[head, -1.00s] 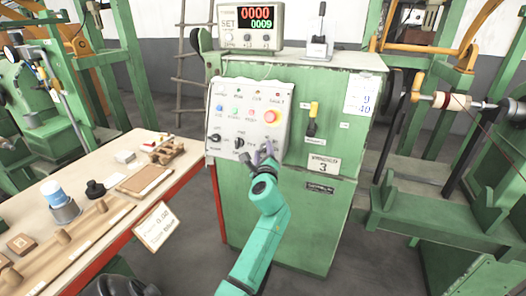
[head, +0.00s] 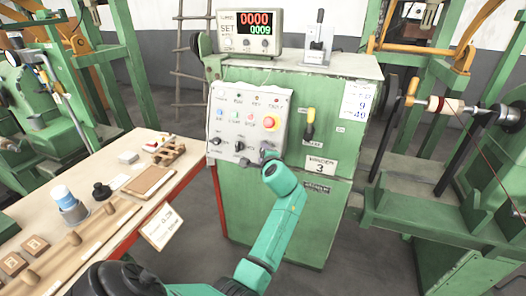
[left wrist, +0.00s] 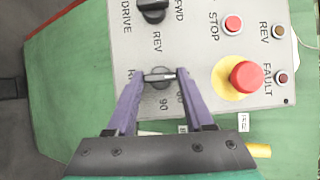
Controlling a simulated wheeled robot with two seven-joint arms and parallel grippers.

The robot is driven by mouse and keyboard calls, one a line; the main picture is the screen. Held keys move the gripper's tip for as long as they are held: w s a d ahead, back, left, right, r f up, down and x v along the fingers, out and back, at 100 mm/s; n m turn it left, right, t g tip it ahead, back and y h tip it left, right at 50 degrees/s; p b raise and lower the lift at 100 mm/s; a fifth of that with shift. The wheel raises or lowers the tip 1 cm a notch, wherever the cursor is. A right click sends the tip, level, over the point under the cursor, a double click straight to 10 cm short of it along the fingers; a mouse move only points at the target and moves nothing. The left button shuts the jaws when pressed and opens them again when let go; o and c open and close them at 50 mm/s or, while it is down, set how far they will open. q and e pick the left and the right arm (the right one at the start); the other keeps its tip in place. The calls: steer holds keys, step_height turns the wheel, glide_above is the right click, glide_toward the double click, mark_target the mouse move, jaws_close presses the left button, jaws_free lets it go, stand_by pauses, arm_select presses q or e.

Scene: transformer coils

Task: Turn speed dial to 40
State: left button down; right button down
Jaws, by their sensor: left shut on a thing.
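The speed dial (left wrist: 160,76) is a dark round knob with a light bar across it, on the grey control panel (left wrist: 190,50). In the left wrist view a "90" mark shows beside it. My left gripper (left wrist: 161,77) has its two purple fingers closed on opposite sides of the knob. In the head view, the control panel (head: 222,125) is on the front of the green cabinet, and my left gripper (head: 268,153) is at its lower right corner. My wrist largely hides the dial there, so its setting cannot be read. My right gripper is out of view.
On the panel, the red emergency button (left wrist: 245,76) and a black selector knob (left wrist: 153,10) are near the dial. A display (head: 250,34) on the cabinet reads 0000 and 0009. A yellow-tipped lever (head: 310,125) stands right of the panel. A wooden workbench (head: 130,205) is at left.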

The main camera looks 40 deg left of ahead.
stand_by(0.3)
arm_select(q)
steer(key=shift+c, duration=1.4)
jaws_free()
